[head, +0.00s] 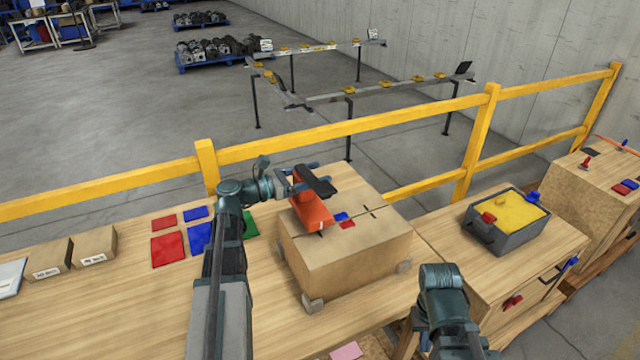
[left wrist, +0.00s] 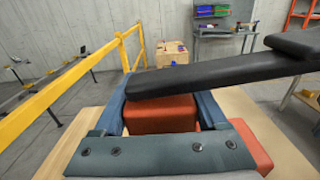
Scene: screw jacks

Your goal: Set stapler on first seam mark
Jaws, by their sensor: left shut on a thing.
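An orange-red stapler (head: 313,211) with a black handle (head: 317,182) is over the left part of a cardboard box (head: 345,262). My left gripper (head: 303,181) is shut on the stapler. In the left wrist view the blue fingers flank its orange-red body (left wrist: 160,115), and the black handle (left wrist: 215,76) crosses above. I cannot tell whether the stapler touches the box top. A dark mark (head: 371,211) shows on the box top, right of the stapler. Any mark beneath the stapler is hidden. My right arm is at the lower right; its gripper does not show.
A blue patch (head: 341,216) and a red patch (head: 347,225) lie on the box beside the stapler. A yellow rail (head: 350,127) runs behind the table. A grey bin (head: 507,238) with yellow contents stands right. Small boxes (head: 95,246) and coloured squares (head: 167,248) lie left.

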